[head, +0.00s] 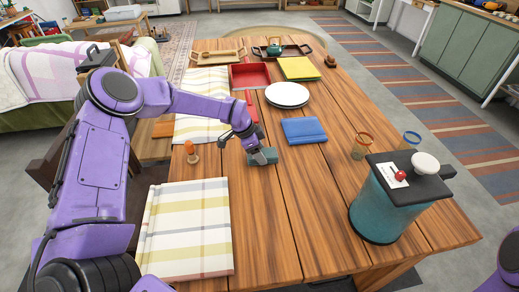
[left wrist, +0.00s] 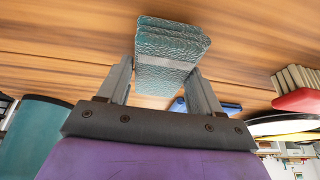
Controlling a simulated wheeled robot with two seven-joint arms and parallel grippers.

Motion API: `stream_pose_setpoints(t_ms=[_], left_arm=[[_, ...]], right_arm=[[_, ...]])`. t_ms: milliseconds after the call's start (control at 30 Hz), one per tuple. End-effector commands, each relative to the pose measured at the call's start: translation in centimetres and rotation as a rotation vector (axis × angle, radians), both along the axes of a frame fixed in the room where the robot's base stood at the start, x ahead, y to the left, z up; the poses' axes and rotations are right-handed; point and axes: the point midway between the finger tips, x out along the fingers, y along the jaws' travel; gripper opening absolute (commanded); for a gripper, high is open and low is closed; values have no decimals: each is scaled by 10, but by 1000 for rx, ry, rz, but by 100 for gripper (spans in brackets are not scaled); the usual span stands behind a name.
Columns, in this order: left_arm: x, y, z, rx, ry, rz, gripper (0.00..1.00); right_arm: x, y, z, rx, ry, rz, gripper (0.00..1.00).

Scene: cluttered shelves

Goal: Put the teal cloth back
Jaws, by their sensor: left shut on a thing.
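The teal cloth (head: 266,155) is a small folded block near the middle of the wooden table (head: 290,225). My left gripper (head: 258,157) reaches in from the left and is shut on it. In the left wrist view the cloth (left wrist: 172,38) has a textured surface and sits between the two fingers (left wrist: 166,82). It is at or just above the table top; I cannot tell if it touches. My right gripper is out of view.
A blue folded cloth (head: 304,131) lies right of the gripper, with a white plate (head: 287,95) beyond it. Two glasses (head: 362,146) and a teal pitcher-like container (head: 385,208) stand right. A checked placemat (head: 187,230) lies front left. The front middle is clear.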

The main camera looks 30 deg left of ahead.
Motion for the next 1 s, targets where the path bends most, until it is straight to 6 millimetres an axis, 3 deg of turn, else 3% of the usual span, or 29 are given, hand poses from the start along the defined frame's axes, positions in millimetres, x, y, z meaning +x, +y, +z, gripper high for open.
stream_pose_setpoints(t_ms=[200, 233, 300, 667, 1000], left_arm=[[0, 0, -4, 0, -1, 0, 25], [0, 0, -4, -1, -1, 0, 68], [0, 0, -4, -1, -1, 0, 90], [-1, 2, 3, -2, -3, 2, 90], [-20, 26, 76, -2, -7, 2, 90]], right_arm=[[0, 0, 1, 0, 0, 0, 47], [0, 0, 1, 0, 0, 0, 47], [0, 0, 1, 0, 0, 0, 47], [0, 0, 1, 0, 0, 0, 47], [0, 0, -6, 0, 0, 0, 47]])
